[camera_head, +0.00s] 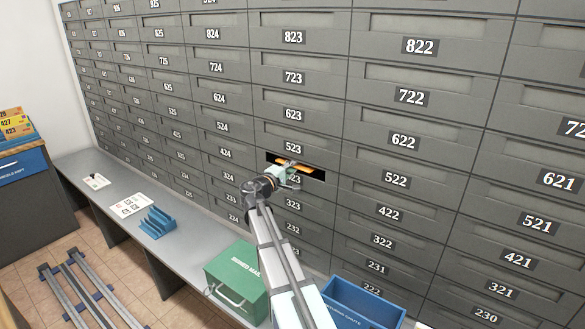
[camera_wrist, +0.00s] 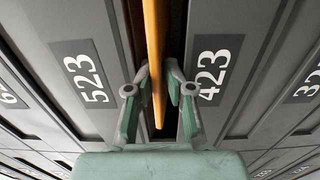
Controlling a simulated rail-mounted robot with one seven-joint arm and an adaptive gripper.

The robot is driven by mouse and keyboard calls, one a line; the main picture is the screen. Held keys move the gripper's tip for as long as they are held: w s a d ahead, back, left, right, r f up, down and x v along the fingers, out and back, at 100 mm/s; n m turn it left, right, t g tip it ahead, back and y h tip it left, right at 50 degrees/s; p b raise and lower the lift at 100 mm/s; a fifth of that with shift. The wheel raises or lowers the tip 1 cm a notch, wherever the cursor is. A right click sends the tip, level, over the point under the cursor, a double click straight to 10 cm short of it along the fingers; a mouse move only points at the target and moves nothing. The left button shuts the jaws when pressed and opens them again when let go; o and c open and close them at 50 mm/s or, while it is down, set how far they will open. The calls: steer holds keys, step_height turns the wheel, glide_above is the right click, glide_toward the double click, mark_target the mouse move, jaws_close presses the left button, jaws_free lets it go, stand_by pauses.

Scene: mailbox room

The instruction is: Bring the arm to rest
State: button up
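My gripper (camera_head: 286,170) is at the mailbox wall, at the dark open slot (camera_head: 317,175) between the number plates 523 and 423. An orange envelope (camera_head: 296,167) lies partly in the slot. In the wrist view my gripper (camera_wrist: 158,92) has its two fingers apart, one on each side of the orange envelope (camera_wrist: 155,45). The envelope's near end sticks out between the fingers, and narrow gaps show beside it. The envelope's far part is hidden inside the slot. My arm reaches up from the bottom of the head view and hides part of the 423 plate.
A grey bench (camera_head: 190,232) runs below the mailboxes. It holds a blue rack (camera_head: 157,223), a green box (camera_head: 237,278) and a blue bin (camera_head: 365,302) close to my arm. A cabinet with a tray of envelopes (camera_head: 17,124) stands at left. Floor rails (camera_head: 88,290) lie at lower left.

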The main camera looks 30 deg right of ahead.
steer(key=shift+s+f, duration=0.15)
steer(key=shift+f, duration=0.15)
steer(key=b+v, duration=0.2)
steer(key=v, duration=0.6)
steer(key=shift+a+r, duration=0.2)
steer(key=shift+a, duration=0.2)
stand_by(0.5)
jaws_close()
stand_by(0.7)
steer(key=shift+r, duration=0.1)
